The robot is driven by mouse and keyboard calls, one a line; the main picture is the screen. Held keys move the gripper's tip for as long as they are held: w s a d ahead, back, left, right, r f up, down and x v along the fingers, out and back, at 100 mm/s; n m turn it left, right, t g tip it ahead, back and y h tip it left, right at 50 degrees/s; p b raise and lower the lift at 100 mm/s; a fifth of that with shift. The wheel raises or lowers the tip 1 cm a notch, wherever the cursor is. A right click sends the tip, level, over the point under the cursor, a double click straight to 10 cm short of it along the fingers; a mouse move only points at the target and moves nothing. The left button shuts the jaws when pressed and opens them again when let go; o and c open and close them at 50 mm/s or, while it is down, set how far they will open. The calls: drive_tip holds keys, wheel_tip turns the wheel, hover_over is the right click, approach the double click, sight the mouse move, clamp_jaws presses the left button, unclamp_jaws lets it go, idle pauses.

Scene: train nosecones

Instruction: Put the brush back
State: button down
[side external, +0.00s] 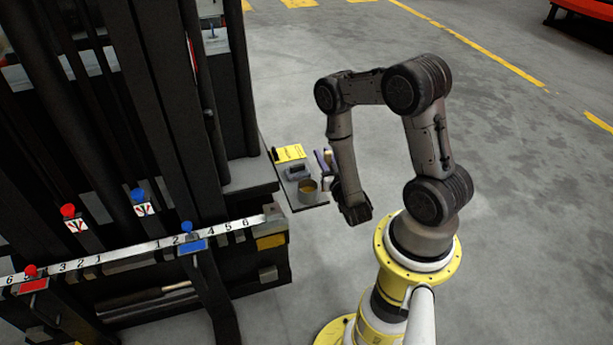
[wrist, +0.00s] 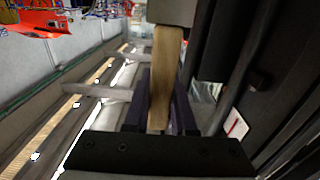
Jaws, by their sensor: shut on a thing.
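My gripper (side external: 325,162) is beside the outer edge of a small shelf (side external: 318,204) in the side view. In the wrist view my gripper (wrist: 161,100) is shut on the brush (wrist: 165,65), whose flat wooden handle stands between the dark fingers. A pale grey part is at the top of the handle, cut off by the picture's edge. In the side view the brush is too small and covered to make out clearly. A metal cup (side external: 307,192) with something yellow-brown inside stands on the shelf.
A yellow pad or box (side external: 290,153) and a grey object (side external: 298,172) also lie on the shelf. The dark machine frame (side external: 180,110) with numbered strip (side external: 130,251) and red and blue knobs rises at left. Open concrete floor (side external: 530,180) lies right.

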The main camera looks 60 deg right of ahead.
drive_tip(key=w+d+f, duration=0.7)
drive_tip(key=w+f, duration=0.2)
drive_tip(key=f, duration=0.3)
drive_tip(key=shift+w, duration=0.15)
drive_tip(key=shift+f, duration=0.15)
drive_tip(key=c, duration=0.7)
unclamp_jaws()
drive_tip(key=shift+c, duration=0.2)
drive_tip(key=v, duration=1.2)
drive_tip(key=shift+r, duration=0.25)
